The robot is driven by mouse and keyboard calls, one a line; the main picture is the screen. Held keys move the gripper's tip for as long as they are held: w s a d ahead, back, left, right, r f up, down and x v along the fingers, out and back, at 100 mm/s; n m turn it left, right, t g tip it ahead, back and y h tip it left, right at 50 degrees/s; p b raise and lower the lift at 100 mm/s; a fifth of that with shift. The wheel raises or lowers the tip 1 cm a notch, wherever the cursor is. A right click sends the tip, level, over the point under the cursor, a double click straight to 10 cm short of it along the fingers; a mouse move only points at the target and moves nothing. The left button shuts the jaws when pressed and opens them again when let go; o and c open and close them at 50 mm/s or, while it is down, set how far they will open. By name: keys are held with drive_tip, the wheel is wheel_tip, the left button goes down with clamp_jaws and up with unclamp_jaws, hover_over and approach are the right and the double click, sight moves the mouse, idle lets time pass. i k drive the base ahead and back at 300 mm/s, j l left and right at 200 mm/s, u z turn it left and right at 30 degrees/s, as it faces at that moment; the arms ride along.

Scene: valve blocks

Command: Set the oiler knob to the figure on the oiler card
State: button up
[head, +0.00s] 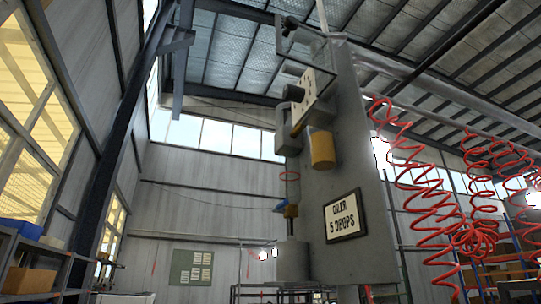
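The oiler card (343,217) is a white, dark-framed plate reading "OILER 5 DROPS", low on the tall grey panel (362,150). Higher up on the panel is a pale scale plate (317,94) with dark marks, too small and slanted to read. A dark round knob (293,93) stands out beside this plate, seen from the side; it looks like the oiler knob, but I cannot tell its setting. A grey body (289,128) and an amber bowl (321,148) sit below it. My gripper is not in view.
A clear guard-like sheet (304,42) and another dark knob (289,24) stick out at the panel's top. Red coiled hoses (410,185) hang at right.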

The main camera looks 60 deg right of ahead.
sight(293, 94)
drive_tip(key=k+j+u, duration=0.1)
drive_tip(key=k+j, duration=0.6)
